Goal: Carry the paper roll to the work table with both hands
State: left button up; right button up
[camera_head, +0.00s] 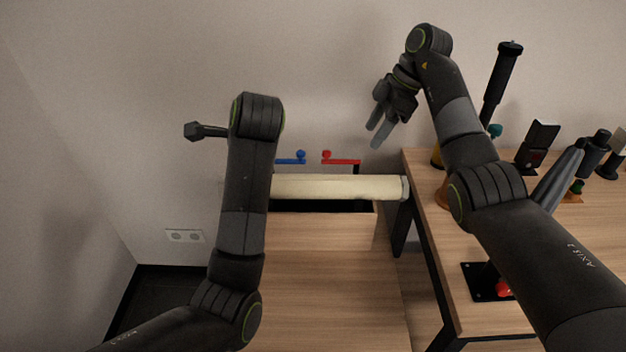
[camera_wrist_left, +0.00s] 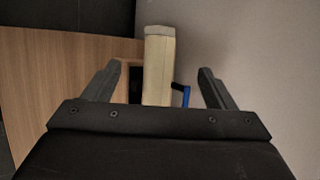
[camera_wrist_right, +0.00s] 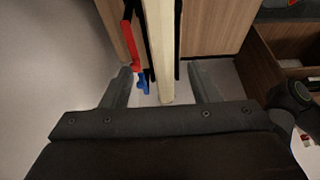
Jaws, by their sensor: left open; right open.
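The paper roll (camera_head: 335,187) is a long cream cylinder lying level across the top of a wooden cabinet (camera_head: 318,230). Its right end is in plain view and its left part is hidden behind my left arm in the head view. My right gripper (camera_head: 378,132) is open and empty, above the roll's right end. In the right wrist view the roll (camera_wrist_right: 160,50) runs between the open fingers (camera_wrist_right: 160,88). My left gripper's fingers are hidden in the head view. In the left wrist view they are open (camera_wrist_left: 158,80), with the roll (camera_wrist_left: 159,65) showing between them.
The work table (camera_head: 440,235) stands at the right, with several tools and dark holders along its back. A blue bracket (camera_head: 292,161) and a red bracket (camera_head: 340,160) show behind the roll. A gap separates cabinet and table. A wall closes the back.

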aim_at(343, 180)
pick_arm(q)
jog(key=x, duration=1.7)
jog(key=shift+f, duration=0.2)
pick_arm(e)
jog(key=x, duration=1.7)
jog(key=shift+a+f, duration=0.1)
jog(key=shift+f, duration=0.1)
pick_arm(q)
jog(key=c, duration=1.1)
pick_arm(e)
jog(key=c, duration=1.1)
pick_arm(q)
jog(key=c, duration=0.5)
pick_arm(e)
grip_shut()
pick_arm(q)
jog(key=shift+r, duration=0.1)
grip_shut()
pick_arm(e)
jog(key=shift+r, duration=0.1)
pick_arm(q)
jog(key=shift+r, duration=0.1)
pick_arm(e)
jog(key=shift+r, duration=0.1)
pick_arm(q)
jog(key=shift+w+r, duration=0.1)
pick_arm(e)
jog(key=shift+r, duration=0.15)
